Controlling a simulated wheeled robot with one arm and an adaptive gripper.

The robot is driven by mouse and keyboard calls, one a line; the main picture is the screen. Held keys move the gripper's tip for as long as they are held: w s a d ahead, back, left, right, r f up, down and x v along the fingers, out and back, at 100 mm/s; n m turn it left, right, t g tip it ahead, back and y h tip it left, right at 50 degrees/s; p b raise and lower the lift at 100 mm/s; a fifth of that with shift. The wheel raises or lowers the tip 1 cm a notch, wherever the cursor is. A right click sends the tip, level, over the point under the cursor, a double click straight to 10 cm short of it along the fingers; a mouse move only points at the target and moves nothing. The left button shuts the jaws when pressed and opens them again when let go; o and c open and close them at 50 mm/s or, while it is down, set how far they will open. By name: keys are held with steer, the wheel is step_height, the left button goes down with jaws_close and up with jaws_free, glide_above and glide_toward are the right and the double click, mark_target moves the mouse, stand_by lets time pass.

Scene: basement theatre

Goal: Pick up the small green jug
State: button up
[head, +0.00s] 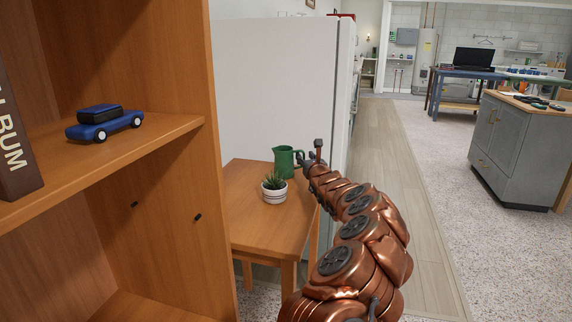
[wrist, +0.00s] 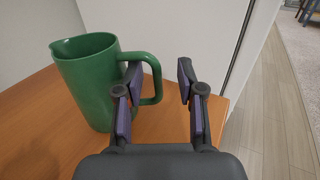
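The small green jug (head: 284,162) stands upright on a small wooden table (head: 245,208), near its back edge. In the wrist view the jug (wrist: 88,85) is on the left, with its handle pointing right towards my gripper (wrist: 160,75). My gripper is open, its two fingers spread apart. The left finger is at the handle and overlaps it in the picture; I cannot tell whether they touch. The right finger is clear of the handle, with nothing held between the fingers. In the head view my gripper (head: 310,158) is just right of the jug, and its fingers are small there.
A potted plant (head: 274,187) stands on the table in front of the jug. A white fridge-like cabinet (head: 275,85) rises behind the table. A wooden shelf (head: 110,150) with a blue toy car (head: 104,122) is close on the left. The floor (head: 415,190) to the right is open.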

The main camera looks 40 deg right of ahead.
steer(key=shift+w+d+f, duration=0.15)
steer(key=shift+w+d, duration=0.1)
steer(key=shift+w, duration=0.45)
jaws_close()
stand_by(0.4)
